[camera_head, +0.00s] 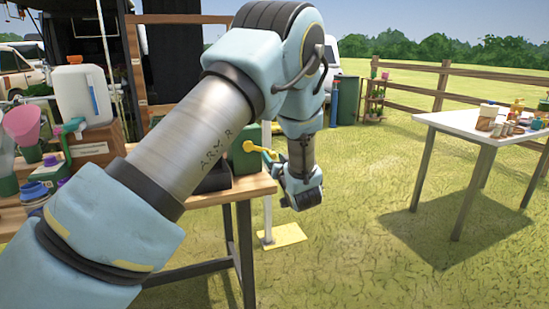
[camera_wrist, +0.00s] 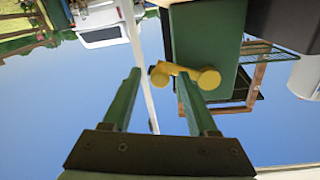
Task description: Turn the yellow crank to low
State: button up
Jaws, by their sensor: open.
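The yellow crank (camera_head: 258,148) sticks out from the side of a green box (camera_head: 243,160) at the end of the wooden workbench. In the wrist view the crank (camera_wrist: 187,72) has a round yellow end on each side of a short arm, in front of the green box (camera_wrist: 205,45). My gripper (camera_wrist: 158,73) is open, with its two green fingers apart. The crank's left end shows in the gap near the fingertips, and the right finger overlaps the crank's arm. I cannot tell whether they touch. No low marking is readable.
The workbench (camera_head: 228,190) also holds a white jug (camera_head: 83,95) and several pots at the left, partly behind my arm. A pale post (camera_head: 268,215) on a yellow base stands beside the bench. A white table (camera_head: 480,124) with small items stands right, with open grass between.

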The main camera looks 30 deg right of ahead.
jog(key=shift+c, duration=0.3)
grip_shut()
dwell(1.1)
